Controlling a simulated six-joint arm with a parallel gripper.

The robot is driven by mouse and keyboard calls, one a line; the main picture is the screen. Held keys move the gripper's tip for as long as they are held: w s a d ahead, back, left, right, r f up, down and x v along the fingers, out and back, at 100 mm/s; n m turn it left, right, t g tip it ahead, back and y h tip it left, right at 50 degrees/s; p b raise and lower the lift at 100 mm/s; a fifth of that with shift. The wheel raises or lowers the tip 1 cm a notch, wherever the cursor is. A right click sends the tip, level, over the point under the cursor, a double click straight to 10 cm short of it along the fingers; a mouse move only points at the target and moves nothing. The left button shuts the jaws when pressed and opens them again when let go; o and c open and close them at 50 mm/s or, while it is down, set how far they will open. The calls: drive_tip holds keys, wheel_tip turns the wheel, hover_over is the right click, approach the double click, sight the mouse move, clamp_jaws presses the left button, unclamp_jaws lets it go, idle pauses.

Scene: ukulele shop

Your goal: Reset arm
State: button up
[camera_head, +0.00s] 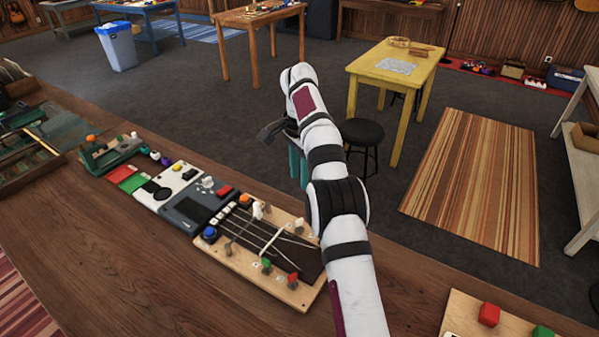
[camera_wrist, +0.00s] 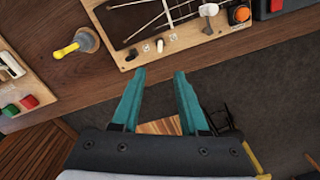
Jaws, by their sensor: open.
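My white arm reaches out over the far edge of the wooden bench (camera_head: 110,260) in the head view. My gripper (camera_wrist: 160,72) shows in the wrist view with two teal fingers spread apart and nothing between them. In the head view its teal fingers (camera_head: 297,160) show partly behind the arm. In the wrist view the fingertips lie over the bench edge, just short of a light wooden board (camera_wrist: 190,40) with strings, pegs and an orange button. The same board (camera_head: 240,268) lies on the bench left of my arm in the head view.
A grey panel (camera_head: 188,212) and a green tray (camera_head: 112,155) lie farther left on the bench. Another board with red and green buttons (camera_head: 489,314) lies at right. A yellow-handled tool (camera_wrist: 75,46) stands near the fingers. A black stool (camera_head: 362,132) and yellow table (camera_head: 398,65) stand beyond.

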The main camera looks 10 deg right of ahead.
drive_tip(key=shift+r, duration=0.3)
drive_tip(key=shift+s, duration=0.1)
drive_tip(key=s+a+r+n, duration=0.2)
drive_tip(key=s+r, duration=0.3)
drive_tip(key=s, duration=0.3)
drive_tip(key=s+a+r+n, duration=0.2)
drive_tip(key=s+r, duration=0.2)
drive_tip(key=s, duration=0.4)
drive_tip(key=s+a+f+n+y, duration=0.1)
drive_tip(key=s+f, duration=0.3)
drive_tip(key=s, duration=0.9)
drive_tip(key=s+a+f+n, duration=0.2)
drive_tip(key=s+f+n, duration=0.1)
drive_tip(key=s, duration=1)
drive_tip(key=shift+f+n+y, duration=0.3)
drive_tip(key=shift+f+y, duration=0.1)
drive_tip(key=shift+f, duration=0.05)
